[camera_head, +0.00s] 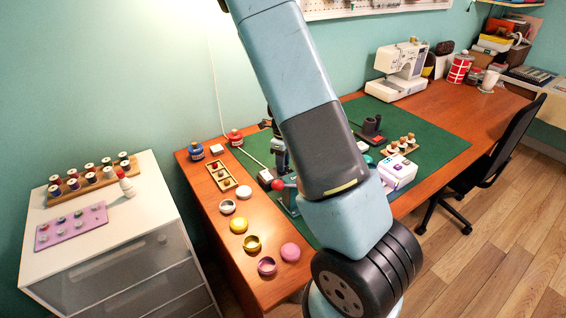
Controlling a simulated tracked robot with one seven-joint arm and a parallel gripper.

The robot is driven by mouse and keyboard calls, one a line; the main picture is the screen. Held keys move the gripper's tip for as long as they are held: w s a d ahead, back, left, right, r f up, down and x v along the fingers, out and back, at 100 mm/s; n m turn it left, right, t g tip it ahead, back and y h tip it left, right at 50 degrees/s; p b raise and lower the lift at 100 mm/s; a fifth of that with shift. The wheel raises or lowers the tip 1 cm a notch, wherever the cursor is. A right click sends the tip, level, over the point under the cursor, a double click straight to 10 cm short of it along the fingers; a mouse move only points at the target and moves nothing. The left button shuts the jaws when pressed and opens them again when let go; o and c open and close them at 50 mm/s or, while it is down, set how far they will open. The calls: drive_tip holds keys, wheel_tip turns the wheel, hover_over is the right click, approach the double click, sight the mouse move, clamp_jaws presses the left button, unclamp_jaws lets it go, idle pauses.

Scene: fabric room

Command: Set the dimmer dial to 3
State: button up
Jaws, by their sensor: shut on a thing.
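My arm crosses the middle of the view and hides part of the table. What looks like my gripper (279,163) shows as a narrow grey and dark shape just left of the arm. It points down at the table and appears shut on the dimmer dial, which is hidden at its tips. A small dark and white box (265,179) with a pale cord sits beside the tips; it looks like the dimmer. The dial's numbers and pointer cannot be read from here.
A red-knobbed lever tool (278,185) stands close by, partly behind my arm. A wooden tray (219,170), jars (196,151) and several small tins (239,225) lie left. A white box (397,172) and sewing machine (400,70) are right. The green mat (440,148) has free room.

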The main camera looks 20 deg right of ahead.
drive_tip(key=shift+w, duration=0.1)
drive_tip(key=o, duration=1)
drive_tip(key=shift+o, duration=0.2)
wheel_tip(320, 180, up, 14)
drive_tip(key=shift+w+d+f, duration=0.15)
drive_tip(key=shift+w+d, duration=0.05)
idle(0.3)
